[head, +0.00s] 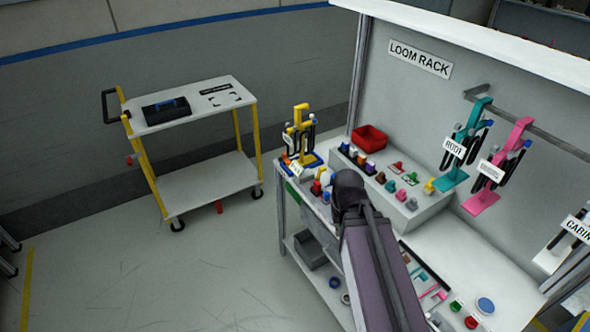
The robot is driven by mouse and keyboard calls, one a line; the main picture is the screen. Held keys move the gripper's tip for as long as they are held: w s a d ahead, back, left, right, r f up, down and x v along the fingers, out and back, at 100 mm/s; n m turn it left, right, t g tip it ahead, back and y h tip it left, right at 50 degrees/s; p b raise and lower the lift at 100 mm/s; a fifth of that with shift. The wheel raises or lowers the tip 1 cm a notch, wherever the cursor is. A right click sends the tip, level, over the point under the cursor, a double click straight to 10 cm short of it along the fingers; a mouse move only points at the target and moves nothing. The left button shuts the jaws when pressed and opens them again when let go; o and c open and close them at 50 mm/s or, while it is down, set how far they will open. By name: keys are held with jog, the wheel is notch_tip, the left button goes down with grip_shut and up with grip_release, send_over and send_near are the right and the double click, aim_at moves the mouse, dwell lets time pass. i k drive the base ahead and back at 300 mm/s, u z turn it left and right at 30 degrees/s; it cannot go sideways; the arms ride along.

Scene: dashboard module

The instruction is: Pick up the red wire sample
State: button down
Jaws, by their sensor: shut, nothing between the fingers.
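I cannot pick out the red wire sample for certain. A small red cylinder (219,206) lies on the floor by the cart. A small red piece (316,188) stands on the left part of the workbench, and another red piece (471,322) lies at its near right end. My arm reaches over the workbench from the bottom of the head view, its dark rounded joint above the bench's middle. My gripper cannot be made out; it is hidden behind or below my arm, as is part of the bench top.
The loom rack workbench (430,232) holds a red bin (369,139), several small coloured connectors and hanging loom stands. A yellow-framed cart (205,185) with a dark case (166,109) stands at left. The floor between cart and bench is mostly clear.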

aim_at(317, 186)
jog(key=k, duration=1.15)
jog(key=u, duration=0.4)
jog(key=i, duration=1.55)
jog(key=z, duration=0.4)
